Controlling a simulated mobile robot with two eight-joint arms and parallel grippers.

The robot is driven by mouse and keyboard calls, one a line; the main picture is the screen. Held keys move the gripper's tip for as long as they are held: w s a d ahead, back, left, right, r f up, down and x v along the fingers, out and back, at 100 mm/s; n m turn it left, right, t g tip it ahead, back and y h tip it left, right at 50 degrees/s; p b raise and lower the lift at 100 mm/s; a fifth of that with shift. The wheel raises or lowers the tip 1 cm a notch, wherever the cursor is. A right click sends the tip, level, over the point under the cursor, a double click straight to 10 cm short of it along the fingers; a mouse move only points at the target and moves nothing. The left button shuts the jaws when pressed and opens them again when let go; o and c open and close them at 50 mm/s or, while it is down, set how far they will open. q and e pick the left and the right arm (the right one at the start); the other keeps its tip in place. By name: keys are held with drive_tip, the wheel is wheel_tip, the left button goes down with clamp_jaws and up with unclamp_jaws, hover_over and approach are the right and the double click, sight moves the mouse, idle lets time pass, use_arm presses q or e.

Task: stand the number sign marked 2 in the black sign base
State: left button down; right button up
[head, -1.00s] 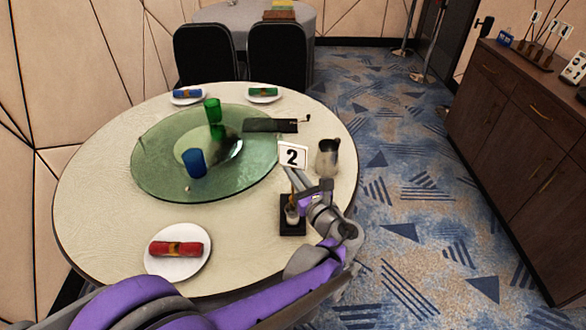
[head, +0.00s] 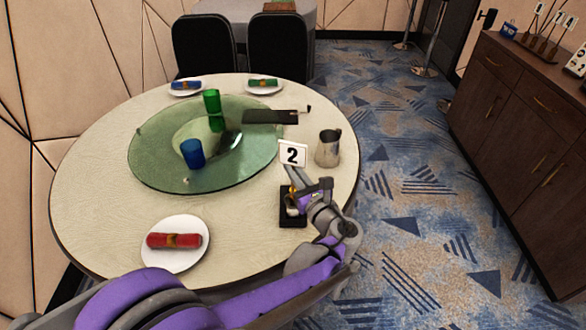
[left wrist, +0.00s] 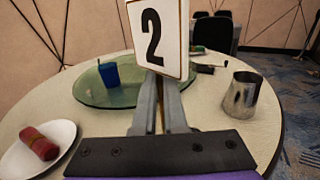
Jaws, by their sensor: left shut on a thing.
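The number sign marked 2 (head: 292,154) is a white card on a thin stem. It stands about upright over the right part of the round table, and its card fills the top middle of the left wrist view (left wrist: 158,35). My left gripper (head: 299,192) is shut on the sign's stem below the card; its fingers (left wrist: 158,108) rise to the card in the wrist view. The black sign base (head: 292,221) lies on the table under the gripper, partly covered by it. I cannot tell whether the stem's foot is inside the base. My right gripper is out of view.
A metal jug (head: 328,148) stands close to the right of the sign. A green glass turntable (head: 150,165) carries a blue cup (head: 193,153) and a green cup (head: 212,101). A plate (head: 174,261) with a red napkin lies at the front left. A black folder (head: 270,117) lies behind.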

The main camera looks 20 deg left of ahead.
use_arm(q)
drive_tip(key=shift+f, duration=0.2)
drive_tip(key=shift+f+b, duration=1.6)
drive_tip(key=shift+f, duration=0.5)
drive_tip(key=c, duration=0.9)
unclamp_jaws()
drive_tip(key=v, duration=1)
drive_tip(key=shift+s+d, duration=0.25)
drive_tip(key=shift+s, duration=0.1)
